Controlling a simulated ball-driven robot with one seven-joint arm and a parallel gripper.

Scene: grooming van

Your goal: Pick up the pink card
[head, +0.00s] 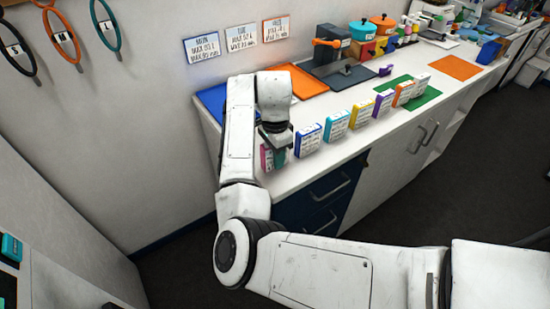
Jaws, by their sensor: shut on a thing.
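The pink card (266,157) stands upright at the left end of a row of coloured cards on the white counter. My gripper (276,142) points down over it and is shut on it; the gripper hides the card's top. A teal-green card (281,157) stands close against its right side, also partly under my gripper. I cannot tell whether the pink card is clear of the counter.
The row continues right with blue (309,139), cyan (336,126), yellow (361,114), purple (382,103) and orange (403,93) cards. Behind are an orange tray (308,82), a grey device (345,76) and a green mat (425,98). Wall signs (202,48) hang above.

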